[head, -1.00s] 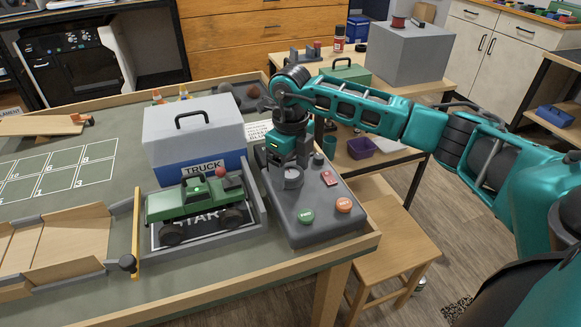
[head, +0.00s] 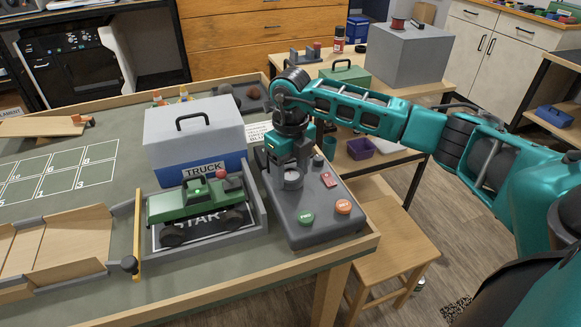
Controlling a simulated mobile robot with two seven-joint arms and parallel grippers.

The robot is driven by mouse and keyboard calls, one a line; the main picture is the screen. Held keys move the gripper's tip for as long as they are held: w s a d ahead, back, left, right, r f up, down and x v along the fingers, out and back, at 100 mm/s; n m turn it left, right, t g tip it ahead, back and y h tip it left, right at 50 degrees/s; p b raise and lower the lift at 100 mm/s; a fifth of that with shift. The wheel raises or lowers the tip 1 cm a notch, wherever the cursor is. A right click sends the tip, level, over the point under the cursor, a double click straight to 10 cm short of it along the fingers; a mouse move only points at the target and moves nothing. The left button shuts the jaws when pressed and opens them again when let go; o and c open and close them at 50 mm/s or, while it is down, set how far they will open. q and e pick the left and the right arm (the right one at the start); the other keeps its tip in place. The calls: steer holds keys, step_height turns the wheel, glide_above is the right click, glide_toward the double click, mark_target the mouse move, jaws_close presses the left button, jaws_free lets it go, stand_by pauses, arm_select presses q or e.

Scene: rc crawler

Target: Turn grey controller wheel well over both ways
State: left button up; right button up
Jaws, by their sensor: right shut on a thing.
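The grey controller box (head: 318,226) sits at the right end of the table, with a green button (head: 306,219), an orange button (head: 343,206) and a red switch (head: 328,180) on top. The grey controller wheel (head: 292,179) stands on its far-left part. My right gripper (head: 290,167) points down over the wheel and is shut on it; its fingertips are partly hidden. The green crawler truck (head: 193,203) stands on the START pad left of the controller. My left gripper is out of view.
A grey and blue TRUCK case (head: 195,135) stands behind the truck. A yellow gate bar (head: 137,235) and wooden ramp (head: 60,247) lie to the left. A wooden stool (head: 390,235) stands right of the table.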

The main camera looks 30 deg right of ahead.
steer(key=shift+r+m+p, duration=0.1)
steer(key=shift+m+p, duration=0.2)
steer(key=shift+m, duration=0.4)
steer(key=shift+m+p, duration=0.4)
steer(key=shift+m, duration=1.2)
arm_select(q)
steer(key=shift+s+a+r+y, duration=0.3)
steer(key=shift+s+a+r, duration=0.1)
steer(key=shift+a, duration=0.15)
arm_select(e)
steer(key=shift+m, duration=0.3)
arm_select(q)
steer(key=shift+p, duration=0.3)
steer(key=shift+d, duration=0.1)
